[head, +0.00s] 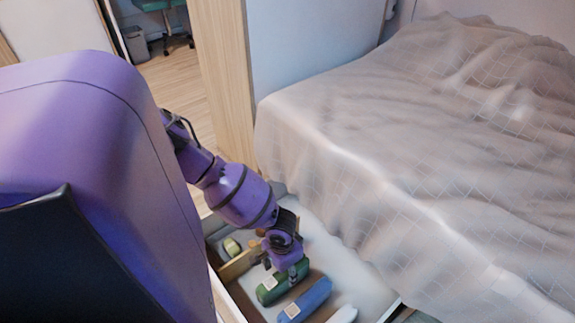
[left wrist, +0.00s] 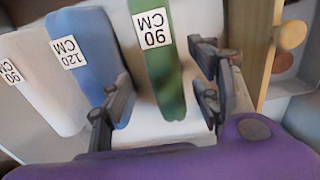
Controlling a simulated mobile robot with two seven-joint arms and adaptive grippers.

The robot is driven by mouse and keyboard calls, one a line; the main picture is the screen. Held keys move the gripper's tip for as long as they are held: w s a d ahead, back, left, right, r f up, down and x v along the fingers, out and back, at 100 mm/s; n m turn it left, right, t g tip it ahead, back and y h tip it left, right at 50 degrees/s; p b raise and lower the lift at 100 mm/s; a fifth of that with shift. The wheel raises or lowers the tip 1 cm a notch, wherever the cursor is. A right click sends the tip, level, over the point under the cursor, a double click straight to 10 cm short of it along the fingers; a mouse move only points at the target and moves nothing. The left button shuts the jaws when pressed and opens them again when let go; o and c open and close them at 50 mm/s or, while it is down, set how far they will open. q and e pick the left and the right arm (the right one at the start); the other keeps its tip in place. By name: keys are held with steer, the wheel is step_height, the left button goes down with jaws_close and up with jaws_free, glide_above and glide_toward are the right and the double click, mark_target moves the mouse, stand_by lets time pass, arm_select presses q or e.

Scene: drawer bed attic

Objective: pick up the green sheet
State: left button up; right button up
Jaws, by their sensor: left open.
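The green sheet (head: 270,291) is a rolled or folded bundle lying in the open drawer under the bed. In the left wrist view the green sheet (left wrist: 163,80) carries a white "90 CM" label. My left gripper (head: 284,272) is over the green sheet in the head view. In the left wrist view my left gripper (left wrist: 160,95) is open, with one finger on each side of the green sheet. The finger on the left is close to the blue sheet. Whether either finger touches the green sheet I cannot tell. My right gripper is not in view.
A blue sheet (head: 308,299) labelled "120 CM" lies beside the green one, with a white sheet (left wrist: 38,85) beyond it. A wooden divider (head: 238,264) separates a compartment with a yellow-green item (head: 232,246). The bed (head: 400,150) overhangs the drawer's right side.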

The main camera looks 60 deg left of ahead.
arm_select(q)
steer(key=shift+w+a+f, duration=0.25)
steer(key=shift+a, duration=0.1)
steer(key=shift+a+f+b, duration=0.1)
steer(key=shift+f+b, duration=0.2)
steer(key=shift+b, duration=0.1)
step_height(320, 180, down, 2)
steer(key=shift+f+b, duration=0.15)
steer(key=shift+b, duration=0.5)
steer(key=f+b, duration=0.2)
steer(key=f, duration=0.1)
steer(key=f+b, duration=0.1)
steer(key=shift+s+d+f, duration=0.15)
steer(key=shift+d+f, duration=0.15)
steer(key=shift+f, duration=0.05)
steer(key=shift+r, duration=0.1)
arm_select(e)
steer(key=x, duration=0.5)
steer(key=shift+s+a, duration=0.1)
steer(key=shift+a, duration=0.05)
arm_select(q)
jaws_close()
